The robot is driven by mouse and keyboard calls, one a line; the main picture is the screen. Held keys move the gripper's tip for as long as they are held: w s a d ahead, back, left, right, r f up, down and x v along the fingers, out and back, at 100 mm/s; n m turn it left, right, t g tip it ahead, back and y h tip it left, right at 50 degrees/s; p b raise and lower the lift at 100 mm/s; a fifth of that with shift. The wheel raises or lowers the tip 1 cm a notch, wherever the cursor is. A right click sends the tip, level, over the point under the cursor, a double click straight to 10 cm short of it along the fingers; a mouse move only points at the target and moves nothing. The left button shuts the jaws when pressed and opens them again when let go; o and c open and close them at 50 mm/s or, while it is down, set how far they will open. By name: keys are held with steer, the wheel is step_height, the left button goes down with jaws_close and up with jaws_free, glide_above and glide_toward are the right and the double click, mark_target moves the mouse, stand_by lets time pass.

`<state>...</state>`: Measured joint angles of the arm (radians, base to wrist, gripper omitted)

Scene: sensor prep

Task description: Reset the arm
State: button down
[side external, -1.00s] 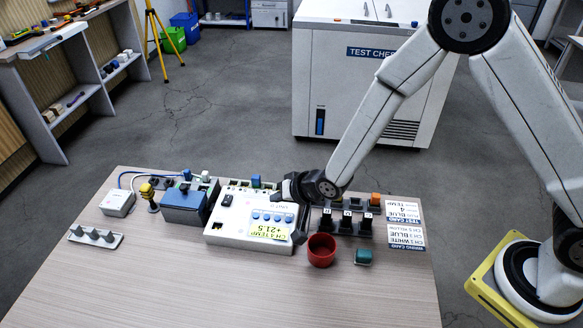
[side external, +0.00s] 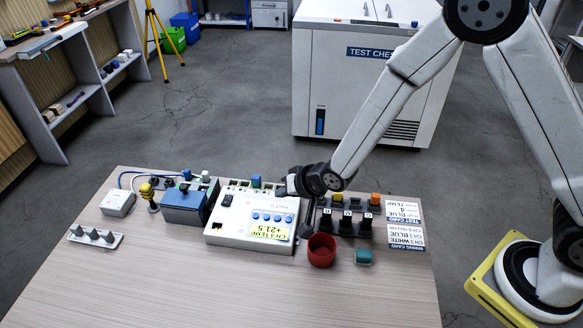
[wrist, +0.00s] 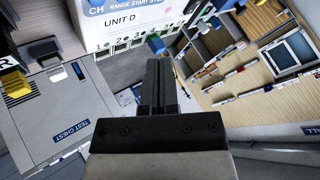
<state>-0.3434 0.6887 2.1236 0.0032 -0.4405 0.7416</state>
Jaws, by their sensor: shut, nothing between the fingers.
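The white unit (side external: 228,238) lies flat on the table, with blue buttons and a yellow label reading CH 4 TEMP +21.5. It also shows in the wrist view (wrist: 122,17), marked UNIT D, with a row of numbered ports. A blue plug (side external: 256,181) sits at the unit's back edge, and it shows beyond my fingers in the wrist view (wrist: 156,44).
A red cup (side external: 321,250) and a teal block (side external: 363,257) stand right of my gripper. Black blocks (side external: 346,222) and two printed cards (side external: 405,237) are farther right. A blue-grey box (side external: 184,207) is left of the unit. The table (side external: 220,295) is clear in front.

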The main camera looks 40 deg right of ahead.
steer(key=s+d+r+n+g+h, duration=0.1)
steer(key=s+d+r, duration=0.3)
steer(key=s+d, duration=0.4)
steer(key=s+d+r+n+g+h, duration=0.2)
steer(key=s+d+r+n+g, duration=0.1)
steer(key=s+d, duration=0.5)
steer(key=shift+s+d+r+n+g, duration=0.15)
steer(key=shift+s+r+n+g, duration=0.15)
steer(key=shift+s+r+g, duration=0.6)
